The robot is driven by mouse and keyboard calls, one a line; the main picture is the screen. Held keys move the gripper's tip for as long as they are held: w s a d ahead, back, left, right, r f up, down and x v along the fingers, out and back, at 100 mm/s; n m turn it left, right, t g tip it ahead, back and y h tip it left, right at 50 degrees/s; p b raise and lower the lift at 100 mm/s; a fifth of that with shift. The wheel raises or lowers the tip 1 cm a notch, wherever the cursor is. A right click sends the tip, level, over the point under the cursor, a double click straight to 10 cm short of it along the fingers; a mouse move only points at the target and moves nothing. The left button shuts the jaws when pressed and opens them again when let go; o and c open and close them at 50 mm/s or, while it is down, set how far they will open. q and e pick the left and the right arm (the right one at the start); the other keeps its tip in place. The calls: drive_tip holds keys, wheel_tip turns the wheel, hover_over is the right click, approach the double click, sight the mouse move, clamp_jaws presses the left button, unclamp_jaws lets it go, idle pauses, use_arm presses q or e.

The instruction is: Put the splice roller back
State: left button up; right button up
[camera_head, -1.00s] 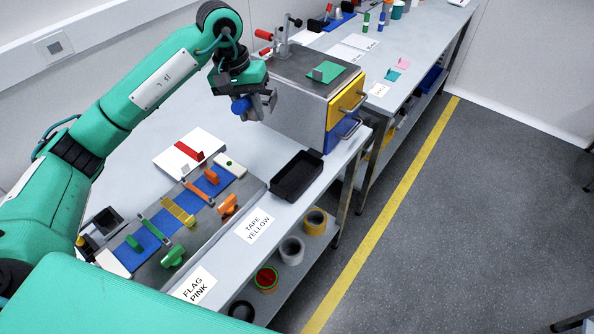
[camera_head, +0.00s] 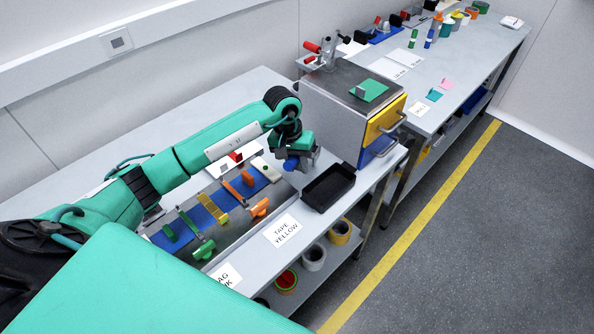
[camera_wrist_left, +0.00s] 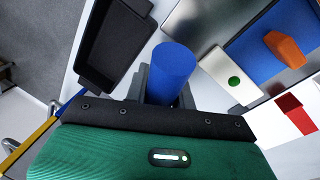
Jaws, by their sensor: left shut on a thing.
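My left gripper (camera_head: 302,158) is shut on a blue cylinder (camera_head: 291,163), which looks like the splice roller. In the left wrist view the blue roller (camera_wrist_left: 172,72) stands out between the dark fingers, one end toward the camera. In the head view the gripper is low, near the far right end of a grey tool board (camera_head: 232,228) and left of the black tray. Whether the roller touches anything is hard to tell. The board has a blue strip (camera_head: 200,216) with orange, yellow and green tools. My right gripper is not in view.
A black tray (camera_head: 329,188) lies near the table's front edge. A steel box (camera_head: 345,105) with yellow and blue drawers stands behind it. A white plate with a green dot (camera_wrist_left: 231,78) and a red-marked white sheet (camera_wrist_left: 297,117) lie close by. Tape rolls (camera_head: 314,257) sit on the lower shelf.

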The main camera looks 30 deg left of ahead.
use_arm(q)
wheel_tip(320, 180, down, 4)
drive_tip(key=shift+p, duration=0.6)
drive_tip(key=shift+f, duration=0.1)
drive_tip(key=shift+f+b, duration=0.1)
drive_tip(key=shift+b, duration=0.2)
drive_tip(key=o, duration=0.7)
